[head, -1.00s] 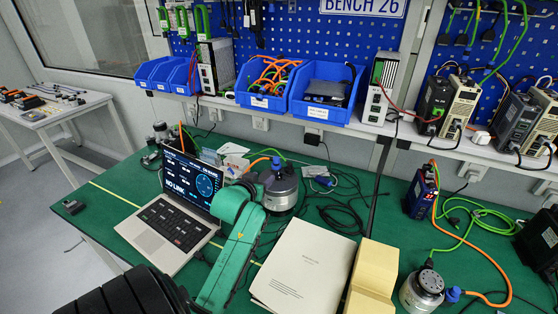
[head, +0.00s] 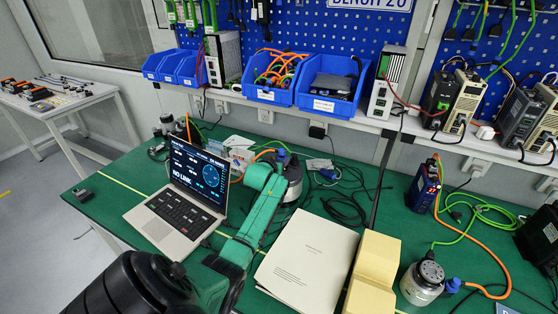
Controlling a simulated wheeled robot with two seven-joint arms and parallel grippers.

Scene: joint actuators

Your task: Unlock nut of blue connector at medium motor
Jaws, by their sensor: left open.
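A silver, dark-topped motor (head: 293,186) stands at the back middle of the green bench, with an orange cable running to it. A bit of blue (head: 281,152) shows at its top; the rest of its blue connector and the nut are hidden behind my left gripper. My left gripper (head: 272,166), green, is open in front of this motor; its fingertips are hard to make out, and I cannot tell whether they touch. A second silver motor (head: 422,284) with a blue connector (head: 453,285) stands at the right. No label shows which motor is medium. My right gripper is out of view.
A laptop (head: 176,213) reading "NO LINK" stands left of my arm. A white booklet (head: 308,262) and a yellowish block (head: 374,270) lie right of it. Black cables (head: 343,208) lie behind them. Blue bins (head: 264,95) line the shelf above.

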